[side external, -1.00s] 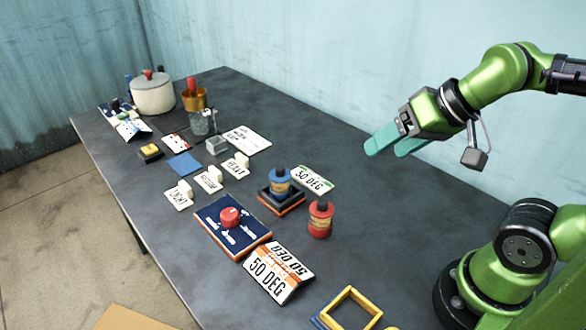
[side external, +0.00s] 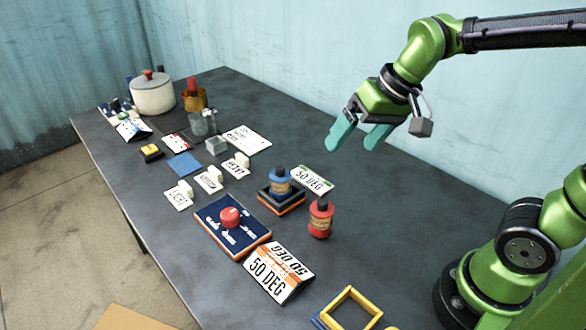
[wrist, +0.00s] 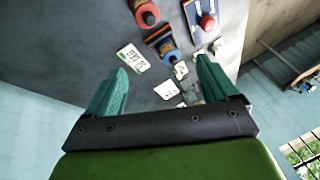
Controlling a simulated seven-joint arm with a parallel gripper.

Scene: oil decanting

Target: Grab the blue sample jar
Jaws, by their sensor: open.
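The blue sample jar (side external: 280,180) has a dark cap and a tan label. It stands upright on a small dark pad with an orange edge (side external: 283,200), near the middle of the table. In the wrist view the blue jar (wrist: 172,55) shows ahead, between and beyond the fingertips. My gripper (side external: 358,145) is open and empty, in the air above and to the right of the jar, clear of it. Its teal fingers also show in the wrist view (wrist: 160,78).
A red jar (side external: 320,220) stands close to the right of the pad. A "50 DEG" card (side external: 311,180) lies behind. A dark blue board with a red knob (side external: 230,218) and a tented "50 DEG" sign (side external: 277,272) are in front.

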